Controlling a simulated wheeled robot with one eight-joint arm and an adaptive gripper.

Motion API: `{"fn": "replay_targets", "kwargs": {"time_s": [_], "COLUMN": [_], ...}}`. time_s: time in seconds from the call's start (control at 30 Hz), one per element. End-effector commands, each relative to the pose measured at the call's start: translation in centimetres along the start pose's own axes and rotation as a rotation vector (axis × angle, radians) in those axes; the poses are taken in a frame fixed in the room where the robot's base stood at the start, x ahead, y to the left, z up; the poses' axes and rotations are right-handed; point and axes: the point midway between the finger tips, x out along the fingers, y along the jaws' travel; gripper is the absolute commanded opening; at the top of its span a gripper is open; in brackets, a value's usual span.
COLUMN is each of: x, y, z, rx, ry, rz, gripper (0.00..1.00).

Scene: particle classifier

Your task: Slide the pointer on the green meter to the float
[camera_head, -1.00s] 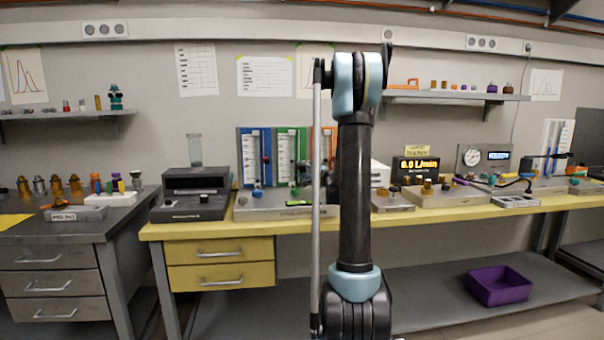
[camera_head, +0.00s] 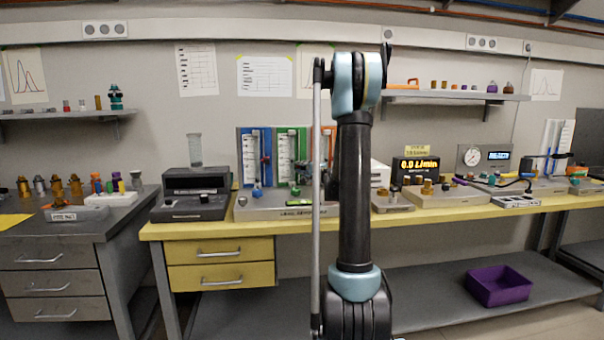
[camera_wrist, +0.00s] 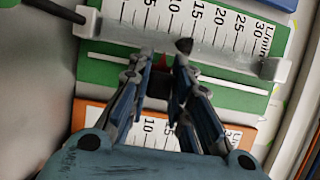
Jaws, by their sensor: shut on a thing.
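The green meter (camera_wrist: 112,72) fills the upper part of the wrist view, with its white numbered scale and a clear tube running across it. It also shows in the head view (camera_head: 280,146), between a blue and an orange one. The dark cone-shaped float (camera_wrist: 184,45) sits inside the tube. The red pointer (camera_wrist: 164,60) shows between my fingertips, a little left of and below the float in the wrist view. My gripper (camera_wrist: 163,62) is shut on the pointer, and the fingers hide most of it.
The orange meter (camera_wrist: 90,112) lies just beside the green one, under my fingers in the wrist view. The blue meter (camera_head: 243,157) stands to the left in the head view. A dark instrument (camera_head: 190,192) stands further left on the yellow bench (camera_head: 440,211).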

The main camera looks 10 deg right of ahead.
Motion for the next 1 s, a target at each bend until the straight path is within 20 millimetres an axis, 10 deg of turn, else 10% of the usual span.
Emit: {"fn": "replay_targets", "kwargs": {"time_s": [0.5,0.53,0.6,1.0], "x": [0.0,0.0,0.0,-0.3], "y": [-2.8,-2.8,-2.8,-2.8], "z": [-0.1,-0.1,-0.1,0.0], "rx": [0.0,0.0,0.0,0.0], "ry": [0.002,0.002,0.002,0.001], "rz": [0.0,0.0,0.0,0.0], "gripper": [0.0,0.24,0.4,0.4]}}
